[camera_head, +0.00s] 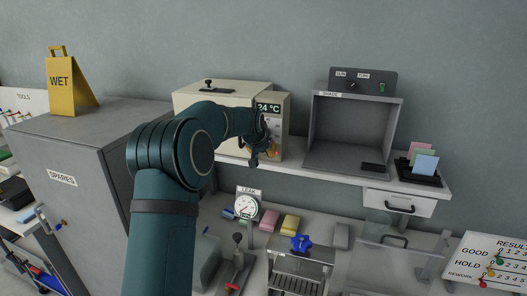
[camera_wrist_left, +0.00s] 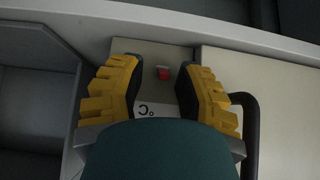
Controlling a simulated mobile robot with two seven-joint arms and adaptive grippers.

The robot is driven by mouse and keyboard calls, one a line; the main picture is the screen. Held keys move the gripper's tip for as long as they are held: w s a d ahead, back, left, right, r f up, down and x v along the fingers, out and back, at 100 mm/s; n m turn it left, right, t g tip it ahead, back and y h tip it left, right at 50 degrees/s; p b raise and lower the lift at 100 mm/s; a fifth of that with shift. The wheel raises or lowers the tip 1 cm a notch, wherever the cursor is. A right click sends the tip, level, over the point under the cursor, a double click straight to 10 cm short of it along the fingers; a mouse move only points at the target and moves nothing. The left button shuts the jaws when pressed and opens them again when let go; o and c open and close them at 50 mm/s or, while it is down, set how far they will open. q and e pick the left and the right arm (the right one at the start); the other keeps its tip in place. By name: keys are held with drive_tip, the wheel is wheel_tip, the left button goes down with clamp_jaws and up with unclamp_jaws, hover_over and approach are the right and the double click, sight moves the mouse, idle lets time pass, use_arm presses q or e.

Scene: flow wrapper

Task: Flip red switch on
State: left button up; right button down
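The red switch (camera_wrist_left: 163,73) is a small red rocker on a pale panel in the left wrist view. My left gripper (camera_wrist_left: 160,66) has its yellow fingers spread, one on each side of the switch. The fingers look clear of it, but I cannot tell the depth gap. In the head view my left gripper (camera_head: 258,151) is at the front of the cream box (camera_head: 190,99), below its 24 °C display (camera_head: 268,108). The switch's position is unclear. My right gripper is in neither view.
Right of the box stands a grey open-fronted booth (camera_head: 350,125), topped by a control box (camera_head: 362,81) with a green switch. A grey SPARES cabinet (camera_head: 70,150) stands left. A LEAK gauge (camera_head: 246,207) and coloured blocks are below the shelf.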

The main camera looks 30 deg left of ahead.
use_arm(q)
drive_tip(key=shift+s+a, duration=0.1)
drive_tip(key=shift+a, duration=0.1)
drive_tip(key=v, duration=0.8)
drive_tip(key=shift+d, duration=0.15)
idle(0.4)
